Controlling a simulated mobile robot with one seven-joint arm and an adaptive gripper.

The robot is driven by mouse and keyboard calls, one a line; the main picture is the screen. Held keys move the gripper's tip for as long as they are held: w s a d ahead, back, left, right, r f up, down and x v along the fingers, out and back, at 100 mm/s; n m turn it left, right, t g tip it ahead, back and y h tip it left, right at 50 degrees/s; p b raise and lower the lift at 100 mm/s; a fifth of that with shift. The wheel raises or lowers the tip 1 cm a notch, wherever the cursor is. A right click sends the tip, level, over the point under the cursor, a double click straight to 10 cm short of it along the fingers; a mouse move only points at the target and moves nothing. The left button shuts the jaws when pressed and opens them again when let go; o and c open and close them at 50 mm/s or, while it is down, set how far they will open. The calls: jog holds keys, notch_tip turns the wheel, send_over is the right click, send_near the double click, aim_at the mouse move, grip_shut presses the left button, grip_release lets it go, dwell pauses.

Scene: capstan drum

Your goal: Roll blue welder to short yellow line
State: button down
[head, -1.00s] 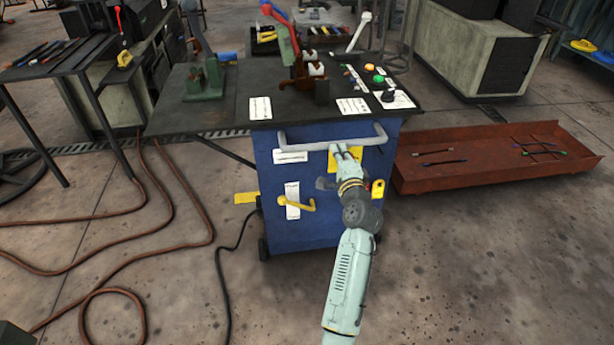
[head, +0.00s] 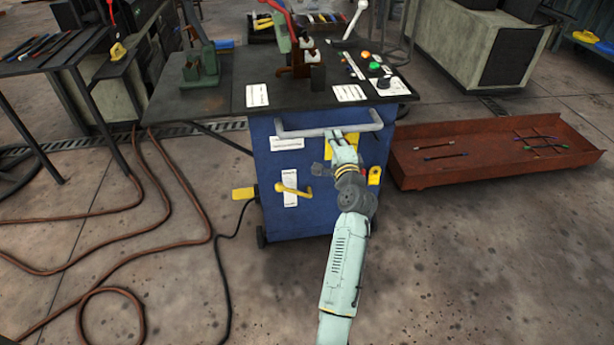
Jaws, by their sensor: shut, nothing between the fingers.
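The blue welder (head: 330,205) is a boxy blue cabinet on small wheels in the middle of the head view. A grey bar handle (head: 300,133) runs across its upper front. My gripper (head: 340,137) is shut and empty at the right part of this bar, over a yellow label; whether it touches the bar or the front panel I cannot tell. A short yellow patch (head: 243,193) shows on the floor just left of the welder, partly hidden by it. Whether it is the short yellow line I cannot tell.
A red-brown tray (head: 480,165) lies on the floor close to the welder's right. Brown hoses (head: 180,200) and a black cable (head: 228,260) cross the floor at left. A dark tool table (head: 55,55) stands at far left.

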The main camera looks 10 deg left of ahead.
jog(key=shift+w+a+r, duration=0.25)
jog(key=shift+r, duration=0.05)
jog(key=shift+w, duration=0.1)
jog(key=shift+w+a, duration=0.15)
jog(key=shift+w, duration=0.45)
jog(key=shift+b+x, duration=0.8)
jog(key=shift+x, duration=1.2)
jog(key=p+v, duration=0.2)
jog(key=v, duration=0.6)
jog(key=shift+f+p, duration=0.3)
jog(key=shift+f, duration=0.05)
